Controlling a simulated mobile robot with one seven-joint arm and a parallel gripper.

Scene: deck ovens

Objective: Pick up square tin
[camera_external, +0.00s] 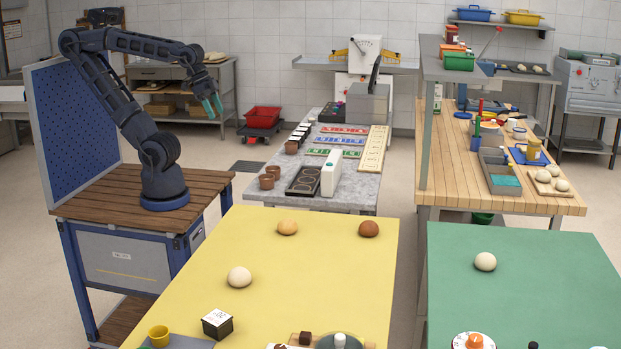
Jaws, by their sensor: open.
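My gripper (214,106) has teal fingertips and hangs in the air at the end of my arm, upper left, pointing down. It is open, with nothing seen between its fingers. It is apart from every tabletop. I cannot tell for sure which thing is the square tin. A grey, straight-sided tin (486,157) stands on the wooden bench at the right, far from my gripper. A small box (217,330) with a white top and black sides sits on the front of the yellow table.
The yellow table (318,253) holds dough balls, a yellow cup (159,336) and a board at its front edge. The grey table (257,188) behind holds brown cups, coloured panels and an upright white block (331,173). A green table (520,290) stands right. A shelf overhangs the wooden bench (540,205).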

